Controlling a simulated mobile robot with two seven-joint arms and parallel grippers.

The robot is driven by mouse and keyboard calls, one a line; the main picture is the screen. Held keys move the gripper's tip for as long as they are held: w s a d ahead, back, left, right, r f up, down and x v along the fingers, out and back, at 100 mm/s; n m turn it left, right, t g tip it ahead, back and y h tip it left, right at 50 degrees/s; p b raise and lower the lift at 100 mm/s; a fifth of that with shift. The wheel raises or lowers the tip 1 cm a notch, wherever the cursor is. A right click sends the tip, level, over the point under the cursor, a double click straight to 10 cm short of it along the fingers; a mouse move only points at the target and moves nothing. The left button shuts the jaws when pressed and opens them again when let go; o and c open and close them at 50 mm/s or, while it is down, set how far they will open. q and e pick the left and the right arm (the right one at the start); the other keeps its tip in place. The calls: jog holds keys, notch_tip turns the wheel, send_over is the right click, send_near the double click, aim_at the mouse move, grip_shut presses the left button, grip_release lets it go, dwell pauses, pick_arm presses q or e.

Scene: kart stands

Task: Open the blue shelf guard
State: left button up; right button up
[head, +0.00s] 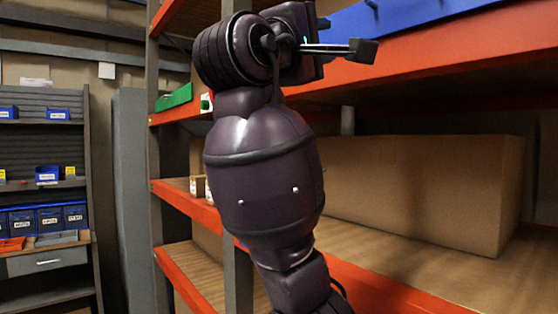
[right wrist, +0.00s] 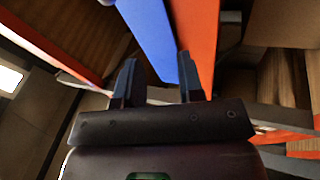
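The blue shelf guard (head: 410,12) is a long blue panel along the front of the upper orange shelf, at the top right of the head view. It also shows in the right wrist view (right wrist: 152,35), running down toward the space between my fingers. My right gripper (head: 350,49) is beside the guard's left part, just below it in the head view. In the right wrist view its two fingers (right wrist: 157,62) stand apart with nothing clearly held between them. I cannot tell whether they touch the guard. My left gripper is not in view.
A large cardboard box (head: 440,190) sits on the middle shelf. Orange shelf beams (head: 400,75) and grey posts (head: 170,150) surround my right arm. A green item (head: 174,98) lies on the left shelf. A rack with blue bins (head: 50,217) stands at far left.

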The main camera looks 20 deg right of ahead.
jog(key=w+f+n+t+y, duration=0.1)
jog(key=w+f+t+y, duration=0.2)
jog(key=w+f, duration=0.2)
jog(key=w+a+f+n+t+y+b, duration=0.1)
jog(key=w+f+t+y, duration=0.2)
jog(key=f, duration=0.7)
jog(key=w+f+n+t+y+b, duration=0.1)
jog(key=w+f+n+t+y, duration=0.1)
jog(key=w+f+y, duration=0.3)
jog(key=shift+w+a+f+t, duration=0.2)
jog(key=shift+w+f+t, duration=0.5)
jog(key=shift+w+f, duration=0.75)
jog(key=shift+s+f, duration=0.2)
jog(key=shift+s, duration=0.1)
